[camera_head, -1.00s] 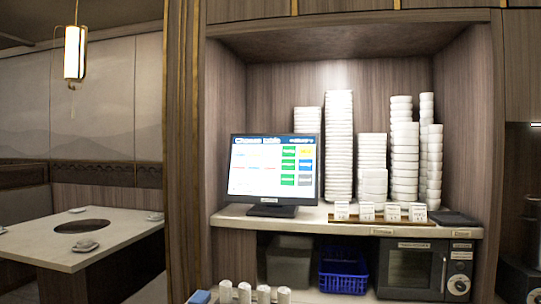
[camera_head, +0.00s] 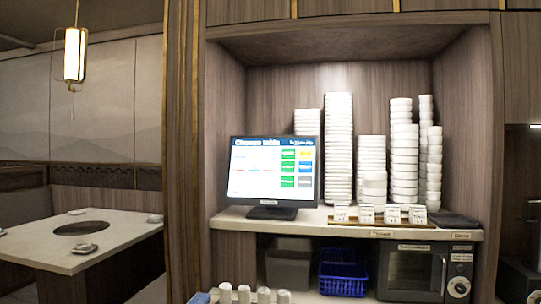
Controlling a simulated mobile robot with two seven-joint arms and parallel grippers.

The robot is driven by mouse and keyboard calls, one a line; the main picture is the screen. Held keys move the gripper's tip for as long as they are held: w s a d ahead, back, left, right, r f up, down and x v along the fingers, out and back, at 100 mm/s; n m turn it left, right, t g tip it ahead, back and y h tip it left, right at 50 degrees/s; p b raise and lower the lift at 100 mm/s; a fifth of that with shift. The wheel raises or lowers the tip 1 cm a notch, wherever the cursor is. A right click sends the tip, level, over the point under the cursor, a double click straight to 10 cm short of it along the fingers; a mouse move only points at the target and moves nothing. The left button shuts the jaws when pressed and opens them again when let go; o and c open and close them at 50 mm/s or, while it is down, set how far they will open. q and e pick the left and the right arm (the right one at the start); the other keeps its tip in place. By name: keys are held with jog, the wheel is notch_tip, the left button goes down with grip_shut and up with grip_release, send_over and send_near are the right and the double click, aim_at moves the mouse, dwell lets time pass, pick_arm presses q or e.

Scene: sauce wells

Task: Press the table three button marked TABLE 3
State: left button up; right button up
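A black-framed monitor (camera_head: 274,177) stands on the counter in the alcove, its lit screen facing me. The blue header (camera_head: 272,142) seems to read "Choose table". Pale cells fill the left and middle of the screen. Green tiles (camera_head: 288,168), with yellow, blue and grey ones beside them, stand at its right. The labels are too small to read, so I cannot tell which one is marked TABLE 3. Neither of my grippers is in view.
Tall stacks of white dishes (camera_head: 339,150) stand right of the monitor, behind small white cards (camera_head: 366,214). Below the counter (camera_head: 330,230) are a grey bin (camera_head: 288,268), a blue basket (camera_head: 343,275) and a microwave (camera_head: 415,272). A dining table (camera_head: 125,240) is at left.

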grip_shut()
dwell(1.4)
